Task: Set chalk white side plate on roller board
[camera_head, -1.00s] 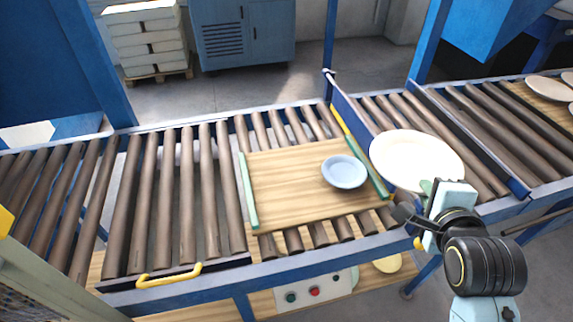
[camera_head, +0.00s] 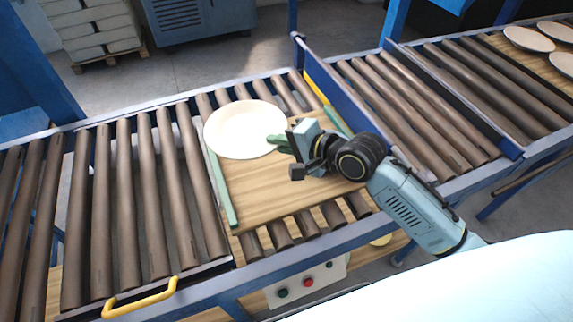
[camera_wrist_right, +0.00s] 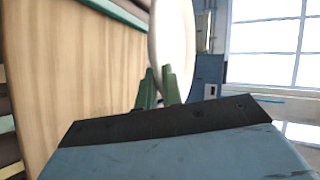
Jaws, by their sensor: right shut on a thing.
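The chalk white side plate (camera_head: 243,130) is over the back left part of the wooden roller board (camera_head: 265,190). My right gripper (camera_head: 280,141) is shut on the plate's right rim, with its arm coming in from the right. In the right wrist view the plate (camera_wrist_right: 172,40) shows nearly edge-on beyond the green fingertips (camera_wrist_right: 158,88), with the board's wood face (camera_wrist_right: 85,65) beside it. I cannot tell how large the gap between plate and board is. My left gripper is not in view.
Green strips (camera_head: 221,190) edge the board. A blue divider rail (camera_head: 325,75) stands behind its right side. Bare rollers (camera_head: 130,190) lie to the left and more to the right. Several plates (camera_head: 529,39) sit on another board at far right.

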